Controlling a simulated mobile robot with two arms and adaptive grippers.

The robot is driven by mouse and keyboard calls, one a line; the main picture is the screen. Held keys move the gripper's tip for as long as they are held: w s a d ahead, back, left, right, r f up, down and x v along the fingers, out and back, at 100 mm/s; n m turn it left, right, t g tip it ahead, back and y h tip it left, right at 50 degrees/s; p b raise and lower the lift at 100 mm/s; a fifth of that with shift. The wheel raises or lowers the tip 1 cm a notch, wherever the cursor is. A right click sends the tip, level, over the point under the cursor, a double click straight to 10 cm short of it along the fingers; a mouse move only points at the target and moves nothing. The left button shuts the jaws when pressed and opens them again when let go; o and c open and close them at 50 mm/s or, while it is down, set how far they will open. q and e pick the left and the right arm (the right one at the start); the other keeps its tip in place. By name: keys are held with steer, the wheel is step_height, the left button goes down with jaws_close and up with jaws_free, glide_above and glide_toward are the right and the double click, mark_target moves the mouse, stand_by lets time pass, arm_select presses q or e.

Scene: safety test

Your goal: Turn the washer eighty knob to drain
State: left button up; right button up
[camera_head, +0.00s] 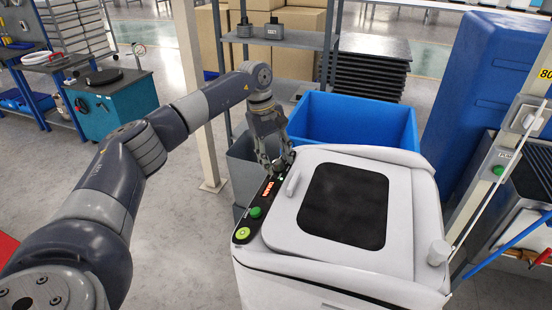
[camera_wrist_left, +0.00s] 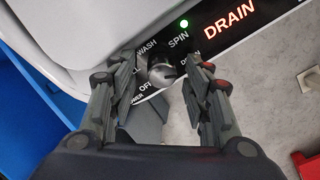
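The white washer (camera_head: 285,262) has a dark control strip along its left edge. A lit display (camera_head: 267,190) on the strip reads DRAIN; these letters also glow in the left wrist view (camera_wrist_left: 229,20). The round grey knob (camera_wrist_left: 163,74) has labels around it, among them WASH, SPIN and OFF. I cannot tell for sure which label it points at. My left gripper (camera_wrist_left: 170,65) is over the knob, one finger on each side, with gaps between fingers and knob. In the head view the left gripper (camera_head: 277,162) hides the knob. My right gripper is not in view.
A green button (camera_head: 256,212) and a yellow-green round button (camera_head: 243,233) sit on the strip's near end. A blue bin (camera_head: 352,122) stands behind the washer. A beige post (camera_head: 198,90) rises left of it. Open floor lies to the left.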

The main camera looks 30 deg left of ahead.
arm_select(q)
steer(key=v, duration=1.1)
steer(key=shift+r, duration=0.45)
steer(key=shift+a+r, duration=0.1)
